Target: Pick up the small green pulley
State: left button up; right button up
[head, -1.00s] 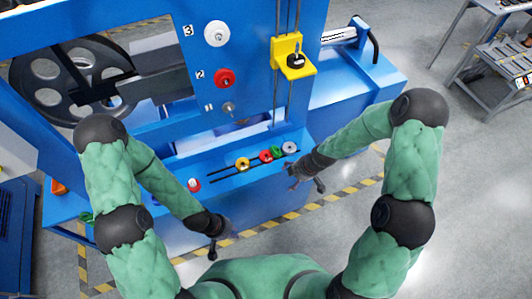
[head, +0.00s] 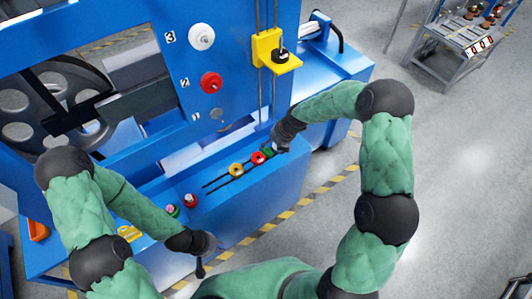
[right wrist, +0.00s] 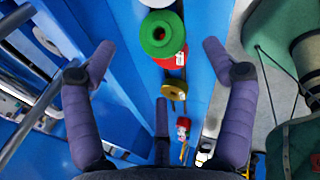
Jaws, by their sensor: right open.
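A green pulley (right wrist: 172,42) with a hole in its middle lies in the right wrist view, between my right gripper's spread fingertips, with a red pulley (right wrist: 173,62) against it. In the head view the green pulley (head: 268,151) is partly covered by my right gripper (head: 279,148), beside the red pulley (head: 257,158). My right gripper (right wrist: 158,50) is open and empty, above the row. My left gripper (head: 203,260) hangs in front of the blue machine, away from the pulleys; its fingers are too unclear to judge.
A yellow pulley (head: 236,170) is in the same row, and a white one (right wrist: 157,3) is at the top of the wrist view. Further left on the blue ledge are a red piece (head: 190,200) and a green piece with a pink top (head: 173,211). A cart (head: 455,40) stands far right.

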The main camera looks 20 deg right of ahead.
aim_at(268, 151)
jog(key=x, duration=0.1)
jog(key=b+x, duration=0.1)
jog(key=x, duration=0.3)
jog(key=shift+s+f+b, duration=0.25)
jog(key=shift+f+b, duration=0.05)
jog(key=shift+w+a+f, duration=0.2)
jog(key=shift+f, duration=0.3)
jog(key=shift+c, duration=0.3)
jog(key=shift+s, duration=0.1)
jog(key=c, duration=1.5)
jog(key=shift+o, duration=0.2)
